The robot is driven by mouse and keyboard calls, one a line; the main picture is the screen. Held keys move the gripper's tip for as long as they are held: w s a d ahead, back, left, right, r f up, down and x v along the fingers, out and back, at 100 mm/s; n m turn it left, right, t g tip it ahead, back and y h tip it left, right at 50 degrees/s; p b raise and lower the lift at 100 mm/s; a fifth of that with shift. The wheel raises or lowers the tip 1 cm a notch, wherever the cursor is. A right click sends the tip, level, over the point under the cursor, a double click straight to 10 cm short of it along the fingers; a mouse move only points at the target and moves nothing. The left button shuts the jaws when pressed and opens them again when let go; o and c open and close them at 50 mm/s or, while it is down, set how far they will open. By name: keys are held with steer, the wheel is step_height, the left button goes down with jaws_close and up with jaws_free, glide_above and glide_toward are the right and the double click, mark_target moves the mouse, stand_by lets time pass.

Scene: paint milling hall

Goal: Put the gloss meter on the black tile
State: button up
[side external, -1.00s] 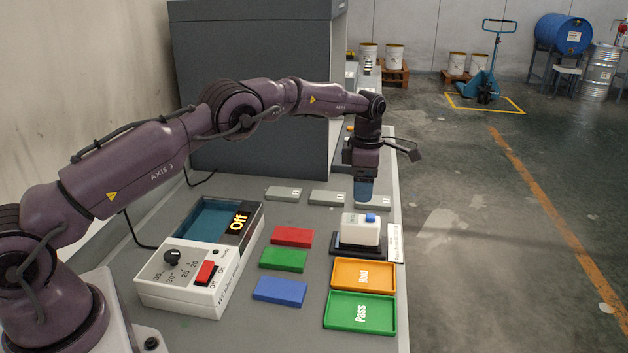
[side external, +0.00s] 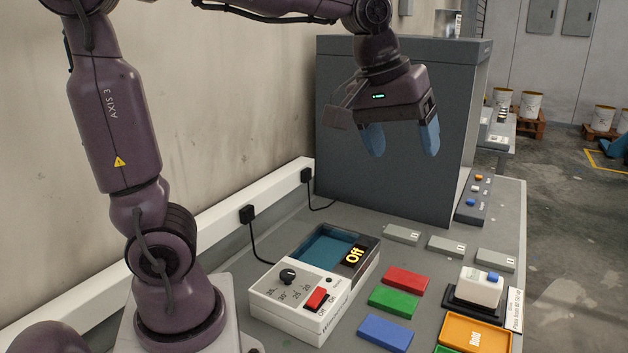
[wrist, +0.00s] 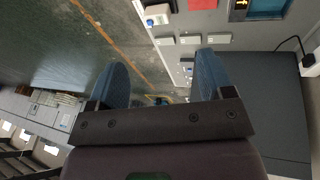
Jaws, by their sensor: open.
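The gloss meter, a white block with a blue button (side external: 478,290), sits upright on the black tile (side external: 461,305), a flat dark base at the right of the bench. It also shows at the top of the wrist view (wrist: 157,11). My gripper (side external: 402,150) is raised high in front of the grey cabinet, up and to the left of the meter and well apart from it. Its two blue fingers are spread with nothing between them, also in the wrist view (wrist: 161,66).
A white heater-like box (side external: 312,300) with a red switch and a lit "Off" sign stands left. Red (side external: 406,279), green (side external: 393,302) and blue (side external: 385,333) blocks lie between. An orange "Hold" tray (side external: 474,335) is in front of the meter. The grey cabinet (side external: 400,190) stands behind.

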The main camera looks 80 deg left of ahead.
steer(key=s+d+f+m+t, duration=0.1)
steer(key=s+f+m, duration=0.3)
steer(key=s+m, duration=0.4)
steer(key=s, duration=0.4)
steer(key=shift+s+f+t, duration=0.2)
steer(key=shift+s+t, duration=0.1)
